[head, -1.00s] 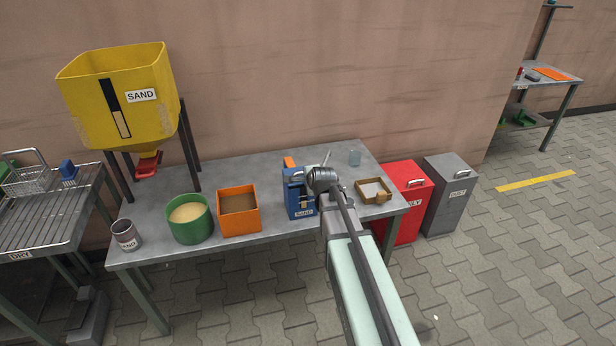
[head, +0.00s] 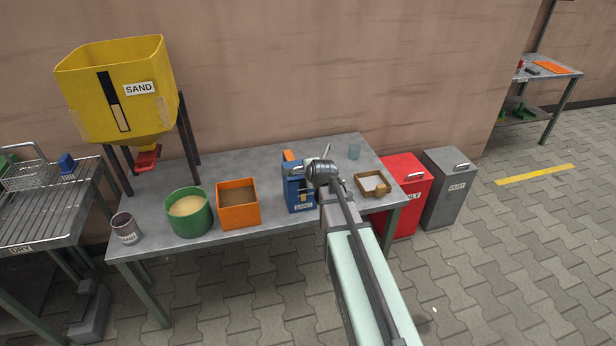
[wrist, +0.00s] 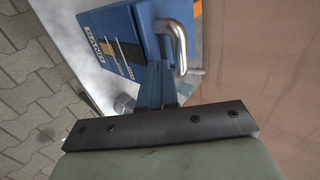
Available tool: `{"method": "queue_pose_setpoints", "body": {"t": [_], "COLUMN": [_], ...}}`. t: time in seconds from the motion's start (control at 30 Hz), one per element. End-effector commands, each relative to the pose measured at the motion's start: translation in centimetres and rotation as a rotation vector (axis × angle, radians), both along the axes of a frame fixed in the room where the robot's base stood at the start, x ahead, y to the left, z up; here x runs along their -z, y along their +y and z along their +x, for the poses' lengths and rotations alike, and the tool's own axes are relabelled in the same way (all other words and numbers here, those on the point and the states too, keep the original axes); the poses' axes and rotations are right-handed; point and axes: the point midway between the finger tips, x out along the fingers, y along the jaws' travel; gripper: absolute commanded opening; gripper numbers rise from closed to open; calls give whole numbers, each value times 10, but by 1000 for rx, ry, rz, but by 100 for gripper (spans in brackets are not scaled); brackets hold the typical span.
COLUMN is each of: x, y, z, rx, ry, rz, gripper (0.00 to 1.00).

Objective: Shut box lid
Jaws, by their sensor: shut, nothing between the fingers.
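The blue box (head: 297,193), with a SAND label and a dark and yellow strip on its front, stands on the grey table. In the wrist view the blue box (wrist: 118,38) fills the top, with a bent metal handle (wrist: 172,42) at its right side. My gripper (wrist: 155,82) is shut and empty, close to the box near the handle; I cannot tell whether it touches. In the head view my wrist hides the fingers and the right side of the box. How far the lid stands open cannot be made out.
Left of the box on the table (head: 240,163) are an orange bin (head: 239,212), a green tub (head: 188,227) and a grey cup (head: 125,231). A wooden tray (head: 361,190) and a glass (head: 354,152) are to the right. A yellow sand hopper (head: 105,85) stands behind left.

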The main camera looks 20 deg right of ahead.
Motion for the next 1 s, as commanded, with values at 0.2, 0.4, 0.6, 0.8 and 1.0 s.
{"method": "queue_pose_setpoints", "body": {"t": [0.2, 0.4, 0.6, 0.8, 1.0], "x": [-31, -54, -74, -86, -96], "y": [0, 0, 0, 0, 6], "z": [1, -33, -60, -76, -79], "rx": [1, 0, 0, 0, -8], "ry": [-4, -3, -2, -2, -10], "rz": [-1, 0, 0, 0, -1], "gripper": [0, 0, 0, 0, 0]}}
